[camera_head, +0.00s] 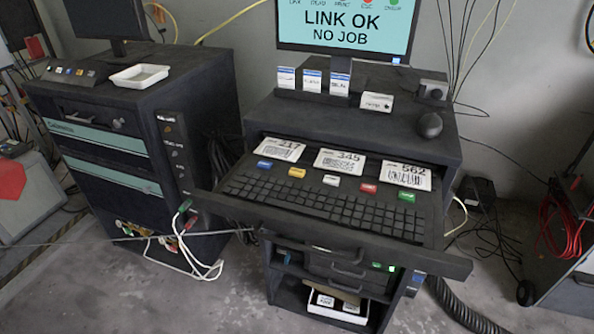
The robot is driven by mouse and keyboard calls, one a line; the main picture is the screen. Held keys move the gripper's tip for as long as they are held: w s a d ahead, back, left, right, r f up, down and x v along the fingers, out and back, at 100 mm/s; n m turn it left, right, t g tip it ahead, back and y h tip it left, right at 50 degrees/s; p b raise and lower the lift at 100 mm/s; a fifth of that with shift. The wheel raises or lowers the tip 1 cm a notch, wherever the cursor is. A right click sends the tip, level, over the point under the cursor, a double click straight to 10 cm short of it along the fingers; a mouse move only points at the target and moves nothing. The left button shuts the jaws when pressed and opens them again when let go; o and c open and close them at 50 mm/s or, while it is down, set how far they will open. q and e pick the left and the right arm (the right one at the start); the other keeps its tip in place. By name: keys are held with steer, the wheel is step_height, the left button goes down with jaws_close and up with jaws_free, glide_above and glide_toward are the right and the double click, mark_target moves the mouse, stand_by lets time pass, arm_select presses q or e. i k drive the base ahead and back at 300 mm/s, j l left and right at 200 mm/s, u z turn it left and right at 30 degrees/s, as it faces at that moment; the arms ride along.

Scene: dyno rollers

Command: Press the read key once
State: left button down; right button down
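The screen (343,22) reads "LINK OK / NO JOB"; its top row of small labels is cut off, and the second looks like READ. Below it, an open keyboard drawer (225,197) holds a row of coloured keys above a black keyboard (325,208). From left they are a blue key (264,163), a yellow key (297,172), a white key (331,180), a red key (368,187) and a green key (406,196). Lettering on the keys is too small to read, so I cannot tell the read key by its label. Neither gripper shows.
Barcode cards 217 (280,149), 345 (340,161) and 562 (406,174) lie behind the keys. A mouse (429,125) sits on the cabinet top. A second cabinet (140,120) with a white tray (139,76) stands left. Cables hang between the cabinets. Nothing covers the keys.

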mark_target(298, 173)
steer(key=j+z, duration=0.15)
steer(key=j, duration=0.25)
steer(key=k+j+z, duration=0.15)
steer(key=j, duration=0.25)
steer(key=j+z, duration=0.15)
steer(key=j, duration=0.25)
steer(key=k+j+z, duration=0.15)
steer(key=j, duration=0.2)
steer(key=k+j+z, duration=0.15)
steer(key=j, duration=0.25)
steer(key=i, duration=0.05)
